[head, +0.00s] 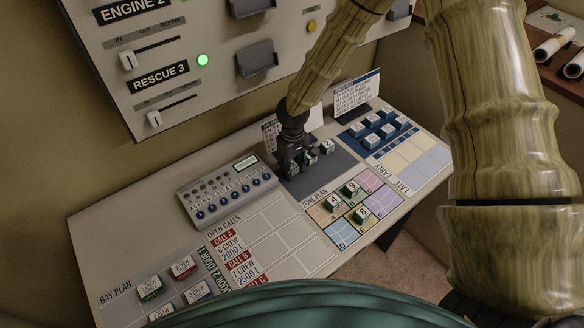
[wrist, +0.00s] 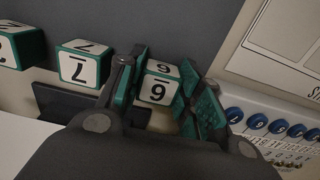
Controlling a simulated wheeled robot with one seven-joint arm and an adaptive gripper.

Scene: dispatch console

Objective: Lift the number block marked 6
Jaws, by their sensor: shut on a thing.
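The number block marked 6 (wrist: 158,88) is white with a green side and sits between the finger pads in the wrist view. My gripper (wrist: 166,92) is shut on it, one pad at each side. In the head view my gripper (head: 291,168) is low over the dark grey mat (head: 334,161) behind the zone plan, and its fingers hide most of the held block. I cannot tell whether the block is clear of the mat. A block marked 7 (wrist: 82,65) stands just left of the left finger in the wrist view.
Other number blocks (head: 326,147) stand right of my gripper. A keypad unit (head: 226,187) with blue buttons is to its left. Several blocks (head: 350,188) sit on the zone plan in front. A blue tray (head: 366,140) of blocks and a text card (head: 353,92) are at the back right.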

